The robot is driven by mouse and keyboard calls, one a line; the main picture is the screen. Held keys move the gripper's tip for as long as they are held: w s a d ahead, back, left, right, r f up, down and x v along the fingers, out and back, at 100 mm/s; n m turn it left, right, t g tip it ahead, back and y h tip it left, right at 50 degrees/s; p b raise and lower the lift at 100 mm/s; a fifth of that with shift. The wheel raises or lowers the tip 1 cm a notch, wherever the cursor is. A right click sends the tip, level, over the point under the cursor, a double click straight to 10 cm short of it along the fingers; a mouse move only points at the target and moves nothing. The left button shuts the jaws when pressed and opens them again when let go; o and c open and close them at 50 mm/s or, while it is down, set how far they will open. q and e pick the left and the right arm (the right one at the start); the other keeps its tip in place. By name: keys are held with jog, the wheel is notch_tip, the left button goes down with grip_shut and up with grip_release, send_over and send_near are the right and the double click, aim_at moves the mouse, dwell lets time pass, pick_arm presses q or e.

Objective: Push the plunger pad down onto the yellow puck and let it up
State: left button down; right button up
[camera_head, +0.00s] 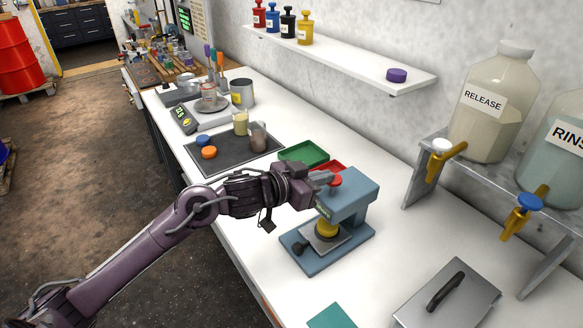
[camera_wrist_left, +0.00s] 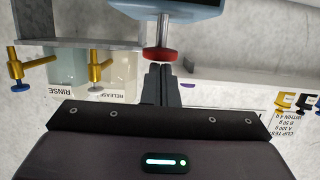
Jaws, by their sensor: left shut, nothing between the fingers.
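The blue press (camera_head: 350,195) stands on the white bench. Its red plunger pad (camera_head: 336,180) is on top, and in the left wrist view, which is upside down, the red pad (camera_wrist_left: 160,54) shows on a grey stem standing clear of the blue head (camera_wrist_left: 168,8). The yellow puck (camera_head: 327,228) sits on the grey plate under the press head; its top is partly hidden. My left gripper (camera_head: 326,178) is shut and empty, with fingertips right at the red pad; I cannot tell whether they touch. My right gripper is not in view.
A metal lid with a black handle (camera_head: 448,295) lies to the right. The shelf with the RELEASE jug (camera_head: 490,105) and brass taps stands at the right.

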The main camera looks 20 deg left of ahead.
pick_arm(q)
notch_tip(320, 180, up, 2)
jog(key=shift+r+p, duration=0.2)
jog(key=shift+p, duration=0.4)
jog(key=b+v, duration=0.3)
jog(key=v, duration=0.7)
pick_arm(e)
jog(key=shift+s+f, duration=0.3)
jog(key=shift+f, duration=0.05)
